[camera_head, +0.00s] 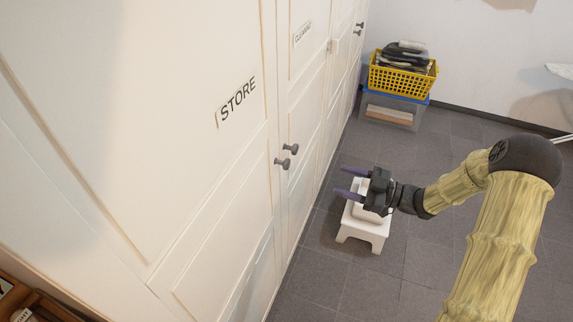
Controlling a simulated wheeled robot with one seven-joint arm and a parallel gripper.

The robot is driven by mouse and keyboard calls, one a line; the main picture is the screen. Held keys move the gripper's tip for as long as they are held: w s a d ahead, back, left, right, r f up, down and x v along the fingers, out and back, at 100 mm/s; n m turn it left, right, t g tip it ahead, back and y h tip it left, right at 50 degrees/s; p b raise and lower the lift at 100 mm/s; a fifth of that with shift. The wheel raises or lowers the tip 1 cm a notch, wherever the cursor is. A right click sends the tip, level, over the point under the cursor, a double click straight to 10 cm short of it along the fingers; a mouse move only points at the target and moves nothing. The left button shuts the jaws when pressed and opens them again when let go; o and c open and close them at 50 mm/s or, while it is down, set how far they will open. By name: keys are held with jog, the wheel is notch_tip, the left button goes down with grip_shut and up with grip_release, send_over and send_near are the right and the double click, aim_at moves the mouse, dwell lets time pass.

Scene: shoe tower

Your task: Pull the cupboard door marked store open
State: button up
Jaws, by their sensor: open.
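The white cupboard door marked STORE (215,165) stands shut at the left, its label (236,101) near the middle. A dark round knob (282,163) sits at its right edge. A second dark knob (291,148) sits just beside it on the neighbouring door marked CLEANING (303,75). My gripper (347,182) is open and empty, to the right of the knobs and apart from them. Its two purple fingers point left towards the cupboard front.
A white step stool (362,232) stands on the grey tiled floor beneath my gripper. A yellow basket (403,76) sits on a clear box with a blue lid (392,111) at the back. Floor in front of the STORE door (320,275) is clear. A wooden item (30,302) is at bottom left.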

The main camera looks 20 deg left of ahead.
aim_at(289, 165)
jog(key=a+p, duration=0.1)
jog(key=a, duration=0.4)
jog(key=w+a+p, duration=0.1)
jog(key=a, duration=0.5)
jog(key=a+p, duration=0.2)
jog(key=a, duration=0.4)
jog(key=shift+w+a, duration=0.2)
jog(key=shift+c, duration=0.3)
grip_shut()
